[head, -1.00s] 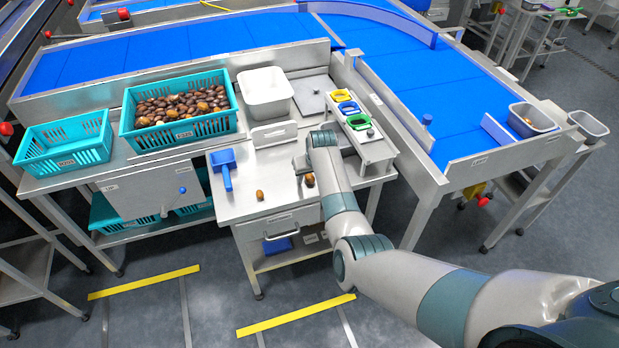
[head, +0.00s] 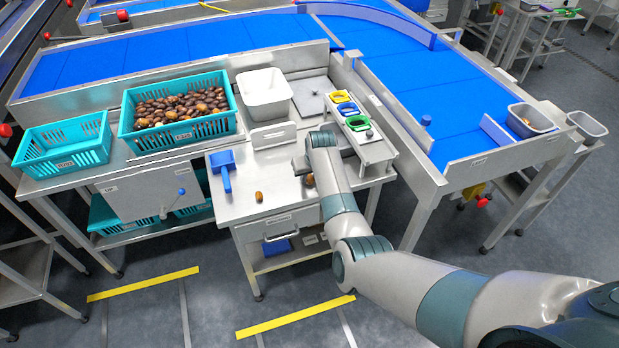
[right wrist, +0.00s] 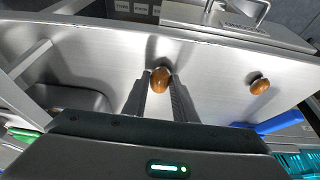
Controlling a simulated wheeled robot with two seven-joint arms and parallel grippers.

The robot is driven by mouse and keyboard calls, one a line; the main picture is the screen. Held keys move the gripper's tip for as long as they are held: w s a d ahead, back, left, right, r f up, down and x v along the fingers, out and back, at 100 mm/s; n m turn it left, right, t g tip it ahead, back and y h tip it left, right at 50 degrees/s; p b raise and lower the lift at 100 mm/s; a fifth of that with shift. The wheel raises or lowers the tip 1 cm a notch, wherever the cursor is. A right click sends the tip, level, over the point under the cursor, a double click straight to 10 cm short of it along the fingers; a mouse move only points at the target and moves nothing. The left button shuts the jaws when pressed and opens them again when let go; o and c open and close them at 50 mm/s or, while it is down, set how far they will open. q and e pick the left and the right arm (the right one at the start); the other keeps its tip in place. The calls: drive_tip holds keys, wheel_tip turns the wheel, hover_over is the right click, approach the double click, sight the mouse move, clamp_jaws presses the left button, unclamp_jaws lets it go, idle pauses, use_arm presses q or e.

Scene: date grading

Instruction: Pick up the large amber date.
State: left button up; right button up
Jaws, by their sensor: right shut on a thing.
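An amber-brown date (right wrist: 161,77) is between the fingertips of my right gripper (right wrist: 160,84) in the right wrist view, with the fingers shut on its sides. In the head view this date (head: 309,180) shows partly beside my right gripper (head: 303,172), at the front right of the steel table. It appears at or just above the surface. A second amber-brown date (head: 259,196) lies on the table to the left, and also shows at the right of the right wrist view (right wrist: 260,85). My left gripper is not in view.
A blue scoop (head: 224,170) lies left of the dates. A rack with yellow, blue and green rings (head: 359,122) stands at the right. A teal crate of dates (head: 128,125), an empty teal crate (head: 62,160) and a white tub (head: 265,102) stand behind.

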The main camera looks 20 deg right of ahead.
sight(310, 177)
drive_tip(key=shift+r, duration=0.65)
wheel_tip(310, 177, up, 2)
drive_tip(key=shift+r+b, duration=0.2)
drive_tip(key=shift+b, duration=0.45)
drive_tip(key=d+r+b, duration=0.3)
drive_tip(key=d+r, duration=0.4)
drive_tip(key=d, duration=0.4)
drive_tip(key=shift+d, duration=0.3)
drive_tip(key=shift+r, duration=0.15)
